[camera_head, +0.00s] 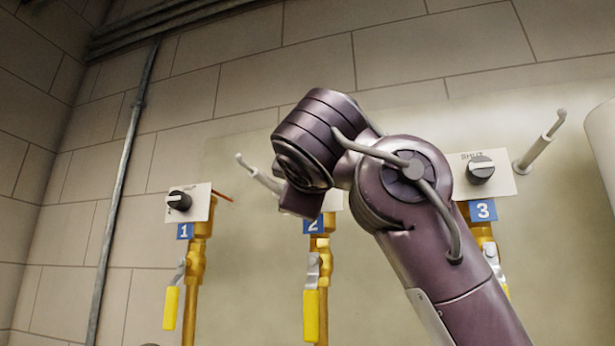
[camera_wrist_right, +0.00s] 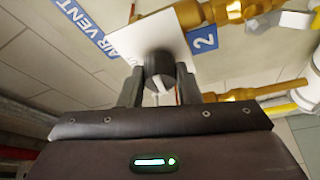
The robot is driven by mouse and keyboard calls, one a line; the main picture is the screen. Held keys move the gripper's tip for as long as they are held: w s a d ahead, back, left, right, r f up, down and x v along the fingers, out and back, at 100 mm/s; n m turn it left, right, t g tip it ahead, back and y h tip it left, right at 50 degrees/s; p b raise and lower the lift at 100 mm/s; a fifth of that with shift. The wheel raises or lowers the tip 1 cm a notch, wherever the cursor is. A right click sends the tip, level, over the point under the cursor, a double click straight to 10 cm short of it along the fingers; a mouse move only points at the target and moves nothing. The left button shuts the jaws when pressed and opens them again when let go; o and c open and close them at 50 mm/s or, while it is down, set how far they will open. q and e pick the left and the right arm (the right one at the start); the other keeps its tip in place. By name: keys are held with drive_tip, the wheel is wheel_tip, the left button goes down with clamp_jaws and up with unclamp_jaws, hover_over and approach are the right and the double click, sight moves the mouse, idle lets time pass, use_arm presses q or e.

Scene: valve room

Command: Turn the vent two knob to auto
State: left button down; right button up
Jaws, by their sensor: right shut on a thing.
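The vent two knob (camera_wrist_right: 159,66) is dark and round with a pale pointer mark. It sits on a white plate (camera_wrist_right: 150,36) beside a blue sign with a 2 (camera_wrist_right: 203,41). My right gripper (camera_wrist_right: 159,84) is shut on the knob, one finger on each side of it. The plate's lettering is mostly hidden, so I cannot read the knob's setting. In the head view my right arm covers this knob and the gripper; the blue 2 sign (camera_head: 313,226) shows just below. My left gripper is not in view.
Knob 1 (camera_head: 179,201) is on a plate to the left, and knob 3 (camera_head: 481,170) on a plate marked SHUT to the right. Yellow pipes with yellow-handled levers (camera_head: 311,315) hang below. Pale rods (camera_head: 540,141) stick out from the wall near the plates.

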drive_tip(key=shift+n, duration=0.7)
drive_tip(key=shift+g+p, duration=0.3)
drive_tip(key=o, duration=1)
drive_tip(key=shift+s+a, duration=0.1)
drive_tip(key=shift+a, duration=0.05)
drive_tip(key=shift+c, duration=0.2)
drive_tip(key=s+b, duration=0.3)
drive_tip(key=s, duration=0.4)
drive_tip(key=shift+s+d+f, duration=0.3)
drive_tip(key=shift+s, duration=0.05)
